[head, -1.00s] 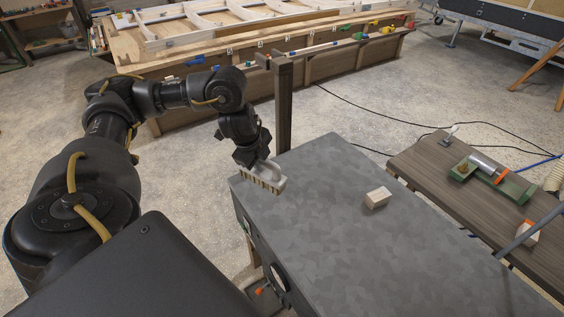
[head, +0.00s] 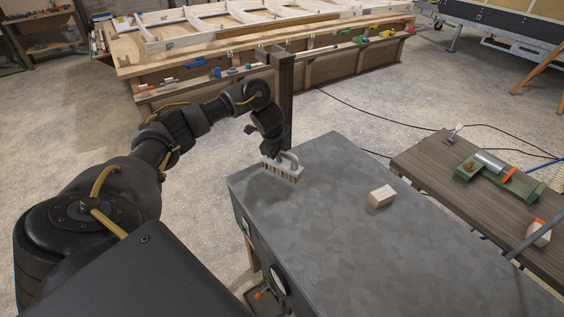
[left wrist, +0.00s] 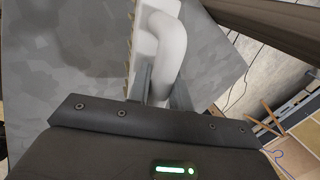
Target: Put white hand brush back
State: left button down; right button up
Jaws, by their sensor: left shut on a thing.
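The white hand brush (head: 284,169) has a pale body, a looped handle and tan bristles. My left gripper (head: 271,152) is shut on it at the far left corner of the grey-topped table (head: 330,235). In the head view the bristles face down, over or at the tabletop; I cannot tell whether they touch. In the left wrist view the brush's white handle (left wrist: 170,50) passes between the fingers (left wrist: 160,85), with the grey tabletop (left wrist: 70,60) behind it. My right gripper is not in view.
A small wooden block (head: 381,196) lies on the grey tabletop. A dark wooden post (head: 285,100) stands just behind the far corner. A brown bench (head: 445,185) with a green tool (head: 500,178) is at right. Most of the tabletop is clear.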

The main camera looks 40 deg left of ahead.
pick_arm(q)
notch_tip(320, 180, down, 4)
jog(key=shift+w+r+p, duration=0.15)
jog(key=shift+r+p, duration=0.1)
jog(key=shift+p, duration=0.2)
jog(key=c, duration=1.3)
grip_release()
jog(key=shift+o, duration=0.2)
jog(key=shift+f, duration=0.1)
jog(key=p+v, duration=0.2)
jog(key=v, duration=1)
jog(key=shift+p, duration=0.3)
